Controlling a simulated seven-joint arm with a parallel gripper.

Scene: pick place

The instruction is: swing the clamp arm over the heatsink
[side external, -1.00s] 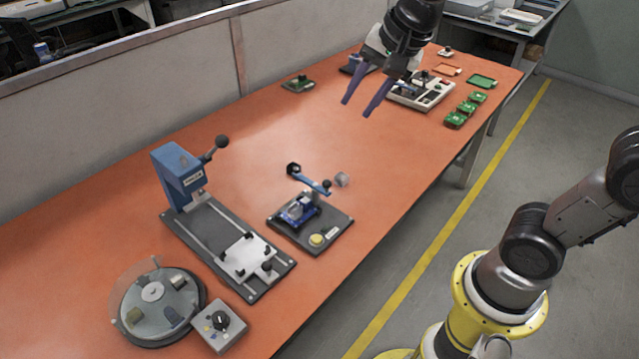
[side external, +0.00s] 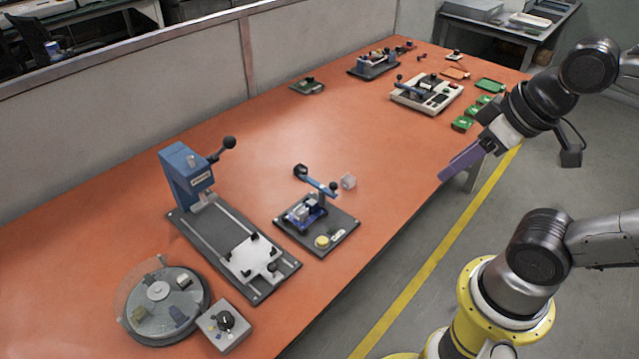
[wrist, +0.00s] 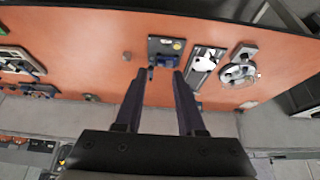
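The clamp fixture, a dark plate (side external: 342,238) with a yellow button, stands mid-table in the side view; it also shows beyond my fingertips in the wrist view (wrist: 174,42). Its blue clamp arm (side external: 318,182) with black ends is raised above the back of the plate and points to the back left. A grey block (side external: 301,212), seemingly the heatsink, sits in a blue holder on the plate, and the arm does not cover it. My gripper (side external: 442,178) is right of the fixture, past the table's front edge and well apart from it. Its purple fingers are apart and empty in the wrist view (wrist: 160,74).
A blue press (side external: 188,180) with a long rail plate stands left of the fixture. A round turntable (side external: 160,300) and a knob box (side external: 224,328) are front left. A small grey cube (side external: 348,181) lies behind the fixture. Green boards and other fixtures stand at the far end.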

